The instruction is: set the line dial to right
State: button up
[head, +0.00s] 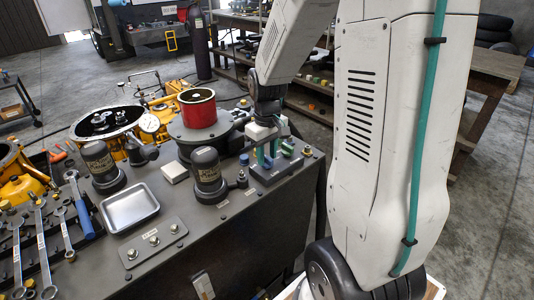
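My gripper (267,154) is at the right end of the dark bench, pointing down with teal fingers over a low dark block (280,172). Small blue and green pieces show beside the fingers on the block. Two teal strips show with a narrow gap, but I cannot tell whether they are open or shut on something. I cannot make out a marked line dial; it may be the small part under or beside the fingers, and its setting cannot be read. A small yellow-topped knob (307,150) stands at the block's right.
The bench (200,236) holds a metal tray (131,206), a bolted plate (152,243), two dark canisters (208,172) (101,165), wrenches (62,222) and a red cylinder (198,108). Yellow housings stand behind. My arm hides much of the right side.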

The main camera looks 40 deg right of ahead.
jog(key=shift+f, duration=0.1)
grip_shut()
jog(key=shift+m, duration=0.4)
jog(key=m, duration=0.3)
jog(key=shift+m, duration=2.5)
grip_release()
